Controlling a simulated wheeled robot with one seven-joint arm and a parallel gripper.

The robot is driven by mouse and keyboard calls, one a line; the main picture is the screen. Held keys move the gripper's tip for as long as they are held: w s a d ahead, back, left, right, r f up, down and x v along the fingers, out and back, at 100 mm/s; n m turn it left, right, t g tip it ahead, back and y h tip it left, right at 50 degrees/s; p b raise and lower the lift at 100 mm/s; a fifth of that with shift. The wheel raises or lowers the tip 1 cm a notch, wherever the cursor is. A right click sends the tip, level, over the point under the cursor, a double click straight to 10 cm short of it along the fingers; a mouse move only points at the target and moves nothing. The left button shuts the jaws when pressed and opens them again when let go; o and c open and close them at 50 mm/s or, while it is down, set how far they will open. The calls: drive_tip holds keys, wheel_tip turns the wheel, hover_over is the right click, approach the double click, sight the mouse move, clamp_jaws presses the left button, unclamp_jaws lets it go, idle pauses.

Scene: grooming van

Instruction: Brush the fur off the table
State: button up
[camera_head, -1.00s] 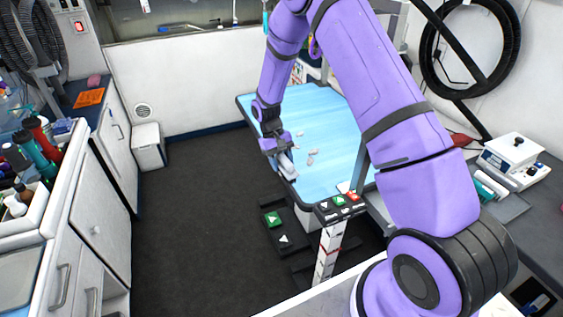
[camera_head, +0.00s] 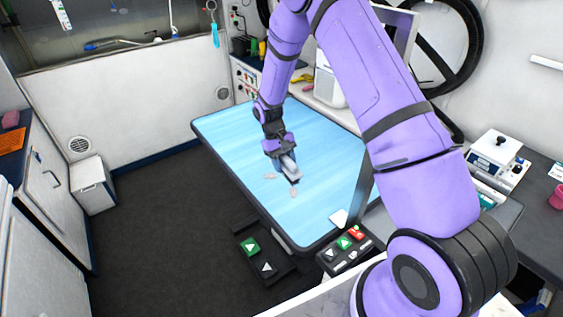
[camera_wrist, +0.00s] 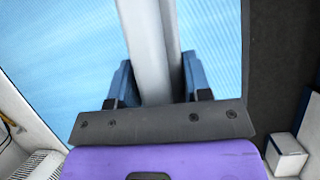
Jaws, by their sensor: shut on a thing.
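The grooming table (camera_head: 235,137) has a light blue top with a dark rim; its top also fills much of the wrist view (camera_wrist: 65,50). My gripper (camera_head: 283,155) is above the middle of the table, its blue fingers shut on a grey handle (camera_wrist: 150,50) in the wrist view. The held tool, which looks like a brush (camera_head: 291,175), points down at the tabletop; I cannot tell whether it touches. Pale fur tufts lie close to it, one to its left (camera_head: 269,176) and one just below its tip (camera_head: 293,192). My arm and the tool may hide more fur.
A control panel with coloured buttons (camera_head: 345,247) stands at the table's near corner, beside a small white card (camera_head: 339,217). A pedal unit (camera_head: 258,257) lies on the floor. A white bin (camera_head: 92,184) stands by the wall. Dark floor to the table's left is clear.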

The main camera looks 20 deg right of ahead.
drive_tip(key=s+d+n+h, duration=0.1)
drive_tip(key=s+d+n, duration=0.3)
drive_tip(key=d, duration=0.1)
drive_tip(key=shift+t, duration=0.3)
drive_tip(key=shift+d+f, duration=0.1)
drive_tip(key=shift+f, duration=2.75)
drive_tip(key=shift+f, duration=0.95)
drive_tip(key=shift+w, duration=0.1)
drive_tip(key=shift+w+a+r, duration=0.1)
drive_tip(key=shift+w+a, duration=0.25)
drive_tip(key=shift+w, duration=1.5)
drive_tip(key=shift+w+a+f, duration=0.1)
drive_tip(key=shift+w+a, duration=0.3)
drive_tip(key=shift+w, duration=1.4)
drive_tip(key=shift+w+a+r, duration=0.1)
drive_tip(key=shift+w+a, duration=0.25)
drive_tip(key=shift+w, duration=1.5)
drive_tip(key=shift+w+a, duration=0.2)
drive_tip(key=shift+w, duration=0.8)
drive_tip(key=shift+w+a, duration=0.2)
drive_tip(key=shift+w, duration=0.8)
drive_tip(key=shift+w+a, duration=0.2)
drive_tip(key=shift+w, duration=0.95)
drive_tip(key=shift+w+a, duration=0.25)
drive_tip(key=shift+w, duration=0.9)
drive_tip(key=shift+w+a, duration=0.2)
drive_tip(key=shift+w, duration=0.95)
drive_tip(key=shift+a, duration=0.1)
